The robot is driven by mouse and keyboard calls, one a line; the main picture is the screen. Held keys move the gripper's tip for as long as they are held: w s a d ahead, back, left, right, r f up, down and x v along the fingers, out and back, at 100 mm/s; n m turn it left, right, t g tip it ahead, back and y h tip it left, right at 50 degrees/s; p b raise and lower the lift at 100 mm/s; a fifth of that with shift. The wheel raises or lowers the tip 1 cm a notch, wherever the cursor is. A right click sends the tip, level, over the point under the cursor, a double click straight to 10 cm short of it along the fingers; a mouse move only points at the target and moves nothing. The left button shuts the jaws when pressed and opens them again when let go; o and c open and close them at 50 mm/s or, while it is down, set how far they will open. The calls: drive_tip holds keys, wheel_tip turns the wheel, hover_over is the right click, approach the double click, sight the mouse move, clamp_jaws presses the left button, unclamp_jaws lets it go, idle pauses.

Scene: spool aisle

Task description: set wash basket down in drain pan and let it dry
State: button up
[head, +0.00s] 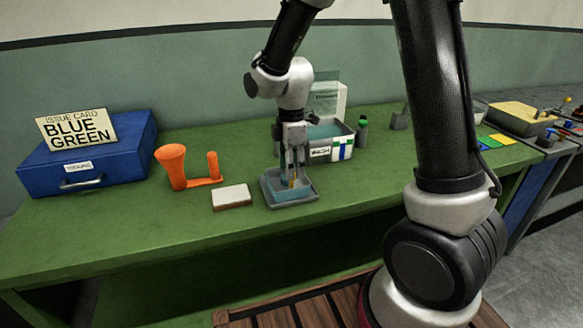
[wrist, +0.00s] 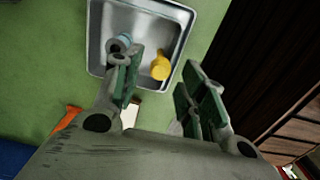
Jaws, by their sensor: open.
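The drain pan (head: 309,193), a shallow grey metal tray, sits on the green bench below my gripper (head: 293,178). The pan also fills the top of the wrist view (wrist: 182,18). Inside it lie a yellow piece (wrist: 161,66) and a pale blue-grey round piece (wrist: 118,42), partly covered by a finger. I cannot make out a basket as a separate thing. My gripper (wrist: 160,82) is open, pointing down over the pan, with its fingers apart and nothing seen held between them. Whether the fingers touch anything in the pan is unclear.
A labelled tub of bluish liquid (head: 342,150) stands just behind the pan, with a green-capped bottle (head: 362,132) beside it. A white-topped block (head: 231,196), an orange funnel-like stand (head: 172,166) and a blue case (head: 92,155) are to the left. The bench front is clear.

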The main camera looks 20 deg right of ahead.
wheel_tip(320, 180, up, 12)
drive_tip(key=s+d+r+m+t, duration=0.2)
drive_tip(key=s+d+r+m, duration=0.1)
drive_tip(key=s+d+m, duration=0.4)
drive_tip(key=s+d+r+m+t, duration=0.2)
drive_tip(key=s+d+r+m, duration=0.1)
drive_tip(key=s+d+m, duration=0.5)
drive_tip(key=s+m, duration=0.3)
drive_tip(key=s, duration=0.4)
drive_tip(key=shift+s+r, duration=0.15)
drive_tip(key=shift+r, duration=0.05)
